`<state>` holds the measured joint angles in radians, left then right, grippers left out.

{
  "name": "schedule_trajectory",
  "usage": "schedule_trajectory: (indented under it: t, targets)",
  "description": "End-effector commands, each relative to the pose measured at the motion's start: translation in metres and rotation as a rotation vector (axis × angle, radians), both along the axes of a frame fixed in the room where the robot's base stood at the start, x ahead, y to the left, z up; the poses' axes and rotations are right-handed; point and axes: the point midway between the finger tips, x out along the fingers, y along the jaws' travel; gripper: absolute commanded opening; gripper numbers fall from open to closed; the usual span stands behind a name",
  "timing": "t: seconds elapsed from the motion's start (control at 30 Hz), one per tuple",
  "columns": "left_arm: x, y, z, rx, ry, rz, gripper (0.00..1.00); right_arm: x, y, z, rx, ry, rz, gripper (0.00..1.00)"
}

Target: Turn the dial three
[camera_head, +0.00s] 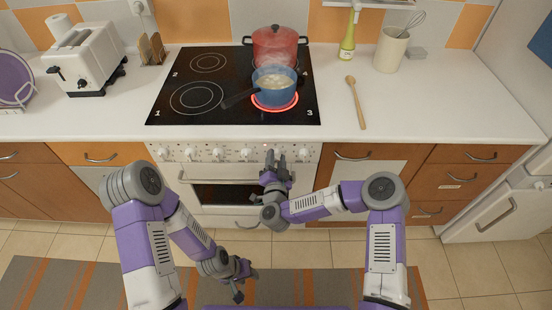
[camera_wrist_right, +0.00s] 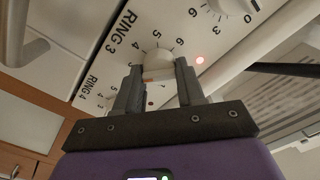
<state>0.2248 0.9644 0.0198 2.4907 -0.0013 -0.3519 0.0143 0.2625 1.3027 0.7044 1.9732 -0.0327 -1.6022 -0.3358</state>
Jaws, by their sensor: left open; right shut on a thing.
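Dial three (camera_wrist_right: 158,64) is a white knob marked RING 3 on the stove's front panel, with numbers around it. My right gripper (camera_wrist_right: 160,82) has its two fingers on either side of the dial and is shut on it. In the head view the right gripper (camera_head: 276,158) is at the right part of the knob row and hides this dial. My left gripper (camera_head: 239,284) is open and empty, low in front of the stove, away from the panel. Ring 3 (camera_head: 275,107) glows red under a blue pot (camera_head: 274,84).
A red pot (camera_head: 275,47) stands behind the blue one on the black cooktop (camera_head: 180,122). The blue pot's handle points left. The oven handle (camera_head: 215,181) juts out below the dials. A wooden spoon (camera_head: 356,103) lies to the right. A lit red indicator (camera_wrist_right: 200,60) shows near the dial.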

Motion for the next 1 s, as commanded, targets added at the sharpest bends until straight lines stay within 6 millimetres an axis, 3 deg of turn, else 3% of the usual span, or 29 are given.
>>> schedule_trajectory:
  t: [0.6, 1.0]
  targets:
    - [0.000, 0.000, 0.017, 0.000, 0.000, 0.000, 0.43, 0.000, 0.002, 0.001, -0.491, -0.001, 0.001, 0.08]
    - [0.000, 0.000, 0.017, 0.000, 0.000, 0.000, 0.43, 0.000, 0.002, 0.000, -0.668, 0.002, -0.001, 0.08]
